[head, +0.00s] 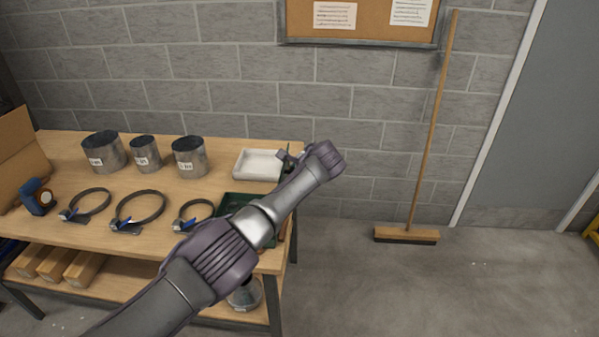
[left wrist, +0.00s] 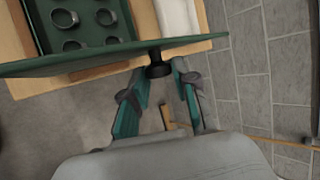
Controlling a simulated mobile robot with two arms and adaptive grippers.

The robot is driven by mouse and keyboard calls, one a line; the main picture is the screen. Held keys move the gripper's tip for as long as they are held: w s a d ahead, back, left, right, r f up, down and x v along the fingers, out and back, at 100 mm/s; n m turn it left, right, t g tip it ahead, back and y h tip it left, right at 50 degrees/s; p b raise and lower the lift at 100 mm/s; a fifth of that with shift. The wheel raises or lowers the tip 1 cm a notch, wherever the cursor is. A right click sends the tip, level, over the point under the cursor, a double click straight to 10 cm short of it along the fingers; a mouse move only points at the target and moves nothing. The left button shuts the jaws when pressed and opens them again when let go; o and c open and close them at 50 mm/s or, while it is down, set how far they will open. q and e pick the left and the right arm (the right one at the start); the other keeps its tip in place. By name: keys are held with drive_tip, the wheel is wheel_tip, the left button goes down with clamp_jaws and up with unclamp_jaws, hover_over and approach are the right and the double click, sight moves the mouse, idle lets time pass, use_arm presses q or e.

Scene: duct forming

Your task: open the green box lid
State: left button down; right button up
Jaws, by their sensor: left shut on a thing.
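The green box (head: 238,199) sits at the right end of the workbench, partly hidden behind my left arm in the head view. In the left wrist view the box's inside (left wrist: 88,38) shows, with several dark metal rings in it. The green lid (left wrist: 95,59) is raised and seen nearly edge-on, standing across the near side of the box. A dark knob (left wrist: 158,70) sticks out from the lid. My left gripper (left wrist: 159,76) has its teal-padded fingers on either side of the knob and is shut on it. In the head view the gripper (head: 288,158) is mostly hidden by its wrist.
A white tray (head: 252,165) stands beside the box. Metal duct pieces (head: 189,158) and clamps (head: 138,208) lie on the workbench (head: 110,187) to the left. A broom (head: 427,130) leans on the wall at right. The floor (head: 400,290) right of the bench is clear.

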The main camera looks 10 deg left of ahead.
use_arm(q)
drive_tip(key=shift+d+f, duration=0.15)
drive_tip(key=shift+d, duration=0.35)
drive_tip(key=c, duration=0.9)
unclamp_jaws()
drive_tip(key=shift+f, duration=0.1)
drive_tip(key=shift+c, duration=0.2)
drive_tip(key=shift+a, duration=0.1)
drive_tip(key=v, duration=1.2)
